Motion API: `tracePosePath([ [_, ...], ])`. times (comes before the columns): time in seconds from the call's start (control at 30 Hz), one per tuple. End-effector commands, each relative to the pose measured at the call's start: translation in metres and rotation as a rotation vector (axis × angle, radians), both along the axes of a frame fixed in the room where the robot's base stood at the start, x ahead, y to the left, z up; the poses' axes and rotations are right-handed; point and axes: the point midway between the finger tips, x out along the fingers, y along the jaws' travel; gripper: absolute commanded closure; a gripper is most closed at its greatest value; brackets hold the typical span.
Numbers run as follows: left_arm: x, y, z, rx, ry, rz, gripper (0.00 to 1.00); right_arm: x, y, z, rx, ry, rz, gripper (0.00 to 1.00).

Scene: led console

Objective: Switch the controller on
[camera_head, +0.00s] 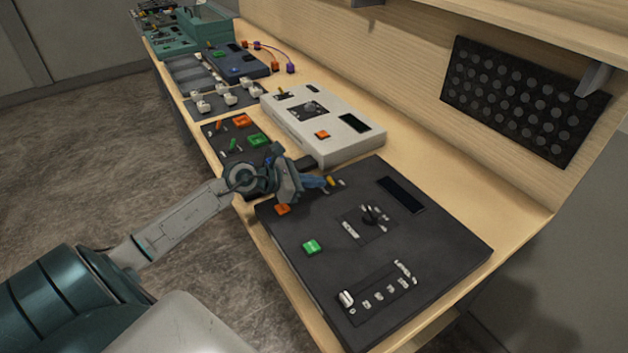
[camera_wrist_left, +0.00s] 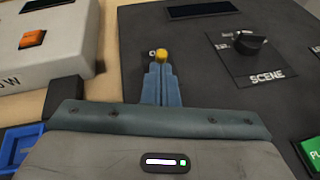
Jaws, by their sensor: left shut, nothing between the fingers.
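The controller is a dark console (camera_head: 350,260) at the near end of the bench. It has a dark display, a black SCENE knob (camera_wrist_left: 240,42), a green button (camera_head: 312,247), an orange button (camera_head: 283,209) and a row of small sliders. A small yellow-tipped switch (camera_wrist_left: 161,54) sits near its far left corner and also shows in the head view (camera_head: 331,181). My left gripper (camera_head: 325,183) is shut and empty, with its blue fingertips right at the yellow tip. I cannot tell whether they touch it. My right gripper is not in view.
A white console (camera_head: 350,150) with an orange button stands just beyond the dark one. A dark panel with green and orange buttons (camera_head: 258,140) lies left of it. More devices line the bench further back. A perforated black panel (camera_head: 520,98) is on the wall.

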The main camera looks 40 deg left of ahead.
Motion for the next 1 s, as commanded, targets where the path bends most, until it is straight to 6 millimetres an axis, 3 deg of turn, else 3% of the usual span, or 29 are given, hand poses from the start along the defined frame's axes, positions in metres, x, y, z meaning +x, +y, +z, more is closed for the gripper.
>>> tracePosePath([
  [1.0, 0.008, -0.003, 0.014, 0.075, 0.182, 0.000, 1.00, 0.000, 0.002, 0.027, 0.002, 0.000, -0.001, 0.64],
])
